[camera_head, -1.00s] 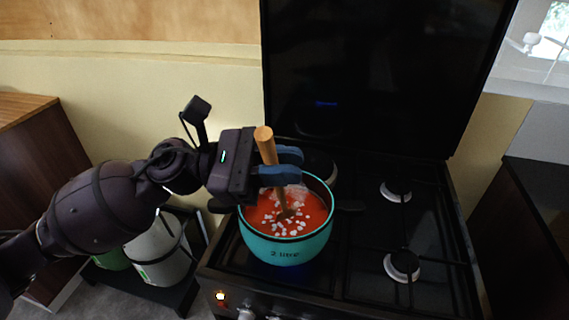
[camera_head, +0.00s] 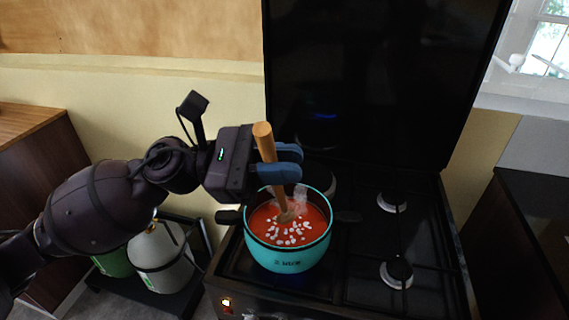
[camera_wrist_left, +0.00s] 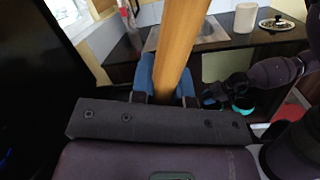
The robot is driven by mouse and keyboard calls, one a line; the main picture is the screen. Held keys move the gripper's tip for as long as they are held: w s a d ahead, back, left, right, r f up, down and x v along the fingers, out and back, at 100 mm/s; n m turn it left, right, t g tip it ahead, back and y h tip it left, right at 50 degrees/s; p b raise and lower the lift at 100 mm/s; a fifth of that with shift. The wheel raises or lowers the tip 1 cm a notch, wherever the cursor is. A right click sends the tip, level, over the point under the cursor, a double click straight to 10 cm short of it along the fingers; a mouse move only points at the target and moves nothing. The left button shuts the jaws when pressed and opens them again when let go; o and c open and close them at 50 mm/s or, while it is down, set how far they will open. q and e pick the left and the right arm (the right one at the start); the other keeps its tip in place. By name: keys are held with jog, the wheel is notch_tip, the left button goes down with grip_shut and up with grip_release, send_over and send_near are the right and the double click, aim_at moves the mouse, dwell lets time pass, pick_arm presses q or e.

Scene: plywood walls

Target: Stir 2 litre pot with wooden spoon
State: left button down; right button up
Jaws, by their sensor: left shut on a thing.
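The teal pot (camera_head: 290,258), labelled as 2 litre, stands on the front left burner of the stove. It holds red liquid with several small white pieces on top, and some pale vapour shows at its back. My left gripper (camera_head: 284,163) is above the pot's back left rim, with blue fingers shut on the wooden spoon (camera_head: 264,142). The spoon leans slightly, its handle up and its lower end in the red liquid. In the left wrist view the spoon's handle (camera_wrist_left: 180,40) rises between the blue fingers (camera_wrist_left: 164,85). My right gripper is not clearly visible in the head view.
The black stove (camera_head: 425,260) has free burners to the right (camera_head: 397,272) of the pot. A tall black panel (camera_head: 380,80) stands behind it. Gas cylinders (camera_head: 160,258) stand at the lower left, beside a wooden cabinet (camera_head: 40,165). A dark counter (camera_head: 535,220) is at the right.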

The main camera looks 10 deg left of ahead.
aim_at(262, 151)
pick_arm(q)
jog(key=r, duration=0.1)
jog(key=s+r+p, duration=0.1)
jog(key=shift+s+r+p, duration=0.1)
jog(key=shift+r+p, duration=0.2)
jog(key=shift+r, duration=0.1)
jog(key=shift+s+r+p, duration=0.25)
jog(key=shift+r+p, duration=0.15)
jog(key=shift+r, duration=0.15)
